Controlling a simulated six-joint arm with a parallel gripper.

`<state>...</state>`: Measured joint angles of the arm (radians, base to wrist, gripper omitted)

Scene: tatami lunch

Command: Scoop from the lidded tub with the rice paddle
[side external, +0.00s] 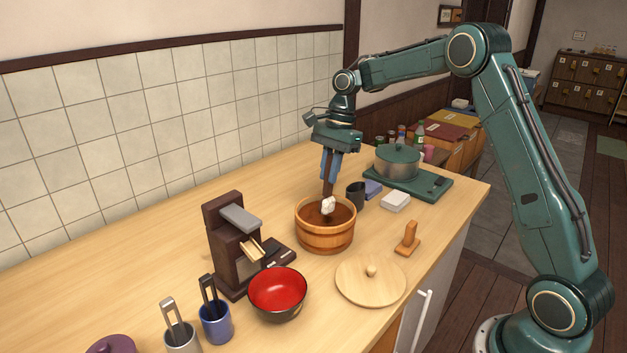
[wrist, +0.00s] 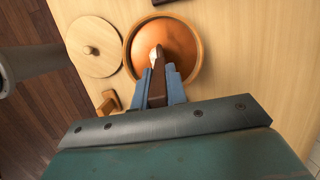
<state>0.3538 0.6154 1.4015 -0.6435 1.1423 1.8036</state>
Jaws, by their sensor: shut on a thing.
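My gripper (side external: 331,172) is shut on the dark brown handle of the rice paddle (side external: 327,188), above the tub. The paddle points down into the wooden tub (side external: 325,240), with a white clump, seemingly rice, near its lower end. In the wrist view, the blue fingers of my gripper (wrist: 157,82) flank the paddle (wrist: 157,92), and the white clump shows over the orange-brown inside of the tub (wrist: 178,38). The tub is open. Its round, knobbed lid (side external: 365,287) lies flat on the counter and also shows in the wrist view (wrist: 95,65). The paddle's tip is hard to make out.
A red-lined bowl (side external: 277,290) and a dark brown stand (side external: 224,240) are left of the tub. A dark cup (side external: 356,195) stands close behind it. A small wooden rest (side external: 407,240) is to the right. A lidded pot (side external: 397,162) sits farther back.

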